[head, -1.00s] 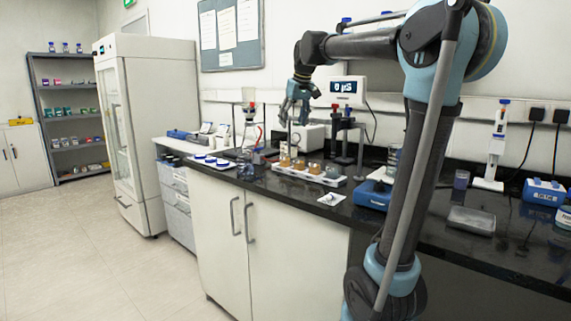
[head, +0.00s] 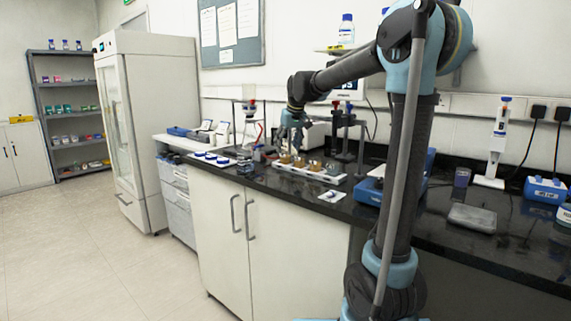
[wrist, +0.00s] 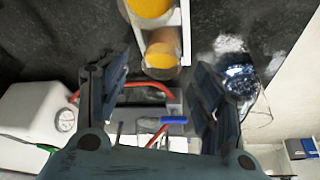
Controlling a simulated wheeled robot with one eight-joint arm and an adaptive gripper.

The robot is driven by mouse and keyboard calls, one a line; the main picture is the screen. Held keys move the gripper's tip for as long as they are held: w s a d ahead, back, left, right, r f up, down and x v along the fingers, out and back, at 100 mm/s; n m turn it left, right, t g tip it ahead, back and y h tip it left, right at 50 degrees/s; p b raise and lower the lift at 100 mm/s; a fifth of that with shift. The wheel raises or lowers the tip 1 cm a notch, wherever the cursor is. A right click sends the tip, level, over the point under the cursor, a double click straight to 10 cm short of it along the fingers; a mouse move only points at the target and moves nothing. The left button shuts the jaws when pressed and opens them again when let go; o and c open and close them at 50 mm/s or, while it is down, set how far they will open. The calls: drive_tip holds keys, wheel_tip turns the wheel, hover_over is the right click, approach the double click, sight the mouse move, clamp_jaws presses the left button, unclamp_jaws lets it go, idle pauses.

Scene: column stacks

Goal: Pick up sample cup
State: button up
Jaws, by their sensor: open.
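Several small sample cups with amber contents stand in a row in a white tray (head: 310,175) on the black bench. One amber cup (head: 299,162) shows near the middle of the row. My gripper (head: 289,147) is just above the left end of the row. In the wrist view my gripper (wrist: 157,75) is open, with nothing between its fingers. There, a near amber cup (wrist: 161,56) lies just beyond the gap between the fingertips, and a second amber cup (wrist: 150,8) is cut by the top edge. I cannot tell the exact height above them.
A dark stand (head: 347,140) rises behind the tray. A white dish with blue-capped items (head: 212,159) sits to the left. A small white card (head: 332,197) lies near the front edge. A blue device (head: 370,191) stands to the right. A red tube (wrist: 148,86) shows in the wrist view.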

sight(285, 159)
drive_tip(key=shift+x, duration=2.25)
drive_tip(key=shift+a, duration=0.1)
drive_tip(key=c, duration=1.2)
